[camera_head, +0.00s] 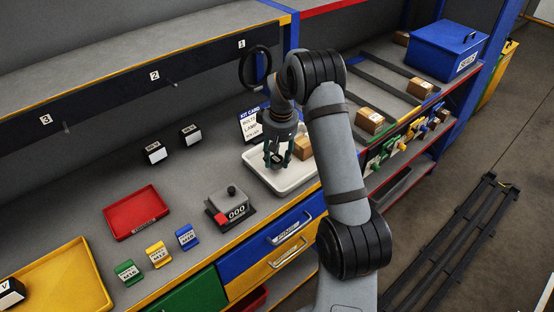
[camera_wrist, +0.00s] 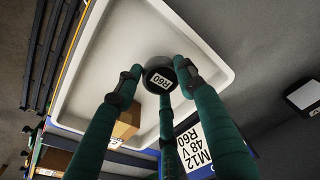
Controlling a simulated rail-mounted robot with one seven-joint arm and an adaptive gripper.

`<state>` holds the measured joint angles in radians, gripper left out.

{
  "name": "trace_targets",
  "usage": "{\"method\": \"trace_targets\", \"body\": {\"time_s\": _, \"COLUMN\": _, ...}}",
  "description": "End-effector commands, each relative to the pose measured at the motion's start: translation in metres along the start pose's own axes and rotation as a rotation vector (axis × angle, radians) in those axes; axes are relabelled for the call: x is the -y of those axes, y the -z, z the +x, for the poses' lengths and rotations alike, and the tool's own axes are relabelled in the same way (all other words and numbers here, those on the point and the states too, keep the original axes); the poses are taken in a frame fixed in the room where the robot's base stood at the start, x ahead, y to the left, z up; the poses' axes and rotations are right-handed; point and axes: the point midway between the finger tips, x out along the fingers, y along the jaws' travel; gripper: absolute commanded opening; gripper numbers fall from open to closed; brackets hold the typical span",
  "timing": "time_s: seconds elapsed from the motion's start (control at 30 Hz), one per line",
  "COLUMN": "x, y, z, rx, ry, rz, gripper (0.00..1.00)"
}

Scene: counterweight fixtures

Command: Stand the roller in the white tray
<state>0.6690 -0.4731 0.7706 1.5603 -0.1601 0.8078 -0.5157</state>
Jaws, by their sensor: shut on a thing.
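The white tray (camera_head: 295,187) stands on the bench and fills much of the wrist view (camera_wrist: 92,48). My gripper (camera_head: 277,160) is over the tray, with its dark green fingers pointing down. In the wrist view the fingers (camera_wrist: 159,82) are closed around the roller (camera_wrist: 160,79), a dark round piece whose end bears a white R60 label. That labelled end faces the wrist camera, so the roller looks upright. I cannot tell whether its lower end touches the tray floor. In the head view the fingers mostly hide the roller.
A kit card (camera_head: 250,124) stands behind the tray; in the wrist view it reads M12, 48 V, R60 (camera_wrist: 197,142). A cardboard box (camera_head: 303,147) is at the tray's right side. A counter device (camera_head: 232,206) and a red tray (camera_head: 136,212) lie to the left.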

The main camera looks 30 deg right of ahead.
Motion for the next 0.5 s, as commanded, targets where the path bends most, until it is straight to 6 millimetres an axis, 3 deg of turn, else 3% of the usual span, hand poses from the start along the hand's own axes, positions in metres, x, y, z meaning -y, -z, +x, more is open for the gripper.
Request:
{"method": "trace_targets", "body": {"time_s": 0.2, "x": 0.000, "y": -0.003, "z": 0.022, "rx": 0.000, "ry": 0.000, "rz": 0.000, "gripper": 0.00}}
{"method": "trace_targets", "body": {"time_s": 0.5, "x": 0.000, "y": -0.003, "z": 0.025, "rx": -0.001, "ry": 0.000, "rz": 0.000, "gripper": 0.00}}
